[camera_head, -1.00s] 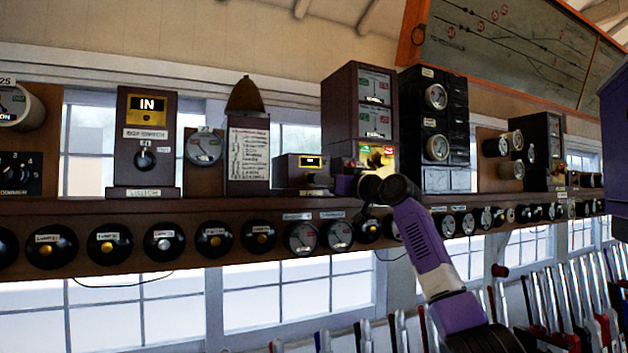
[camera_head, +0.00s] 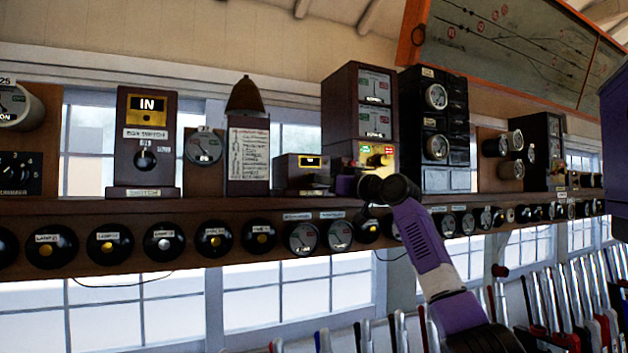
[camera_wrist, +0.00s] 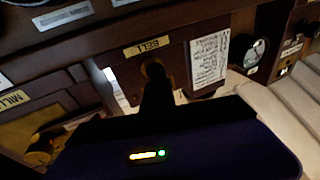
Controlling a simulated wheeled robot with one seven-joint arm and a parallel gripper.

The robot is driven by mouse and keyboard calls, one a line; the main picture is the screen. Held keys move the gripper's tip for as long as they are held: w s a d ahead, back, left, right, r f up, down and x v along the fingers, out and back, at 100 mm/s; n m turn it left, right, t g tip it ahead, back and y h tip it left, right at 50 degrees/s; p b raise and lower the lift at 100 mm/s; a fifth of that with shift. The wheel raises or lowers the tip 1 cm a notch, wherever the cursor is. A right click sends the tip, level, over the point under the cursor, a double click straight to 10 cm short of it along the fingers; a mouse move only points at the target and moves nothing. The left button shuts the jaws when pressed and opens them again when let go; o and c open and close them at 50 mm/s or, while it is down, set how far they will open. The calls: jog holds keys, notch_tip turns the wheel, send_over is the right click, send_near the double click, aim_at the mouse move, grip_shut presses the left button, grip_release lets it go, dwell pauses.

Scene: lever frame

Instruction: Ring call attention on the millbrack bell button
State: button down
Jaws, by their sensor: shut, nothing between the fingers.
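The small wooden bell box (camera_head: 297,172) stands on the shelf, left of the tall block instrument (camera_head: 358,112). In the wrist view, the box face (camera_wrist: 180,62) carries a BELL label (camera_wrist: 148,46) and a round brass button (camera_wrist: 153,68) beside it. My gripper (camera_wrist: 154,78) is shut and empty. Its dark fingertips overlap the button in the wrist view, very close to it; I cannot tell whether they touch. In the head view my purple gripper body is partly hidden by my wrist, and the button is not visible. A label starting MILL (camera_wrist: 14,99) shows at the left.
A brass knob (camera_wrist: 40,150) sticks out beside my gripper in the wrist view. A pointed wooden case with a written card (camera_head: 248,150) stands left of the bell box. Round black instruments line the shelf front below. Levers (camera_head: 570,300) stand at lower right.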

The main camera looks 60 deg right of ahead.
jog(key=shift+w+d+r, duration=0.1)
jog(key=shift+w, duration=0.05)
jog(key=shift+s, duration=0.2)
dwell(1.0)
jog(key=s+a, duration=0.1)
jog(key=s+a+b, duration=0.1)
jog(key=s, duration=0.1)
jog(key=s+b, duration=0.1)
jog(key=shift+s+a, duration=0.15)
jog(key=shift+a, duration=0.25)
dwell(0.3)
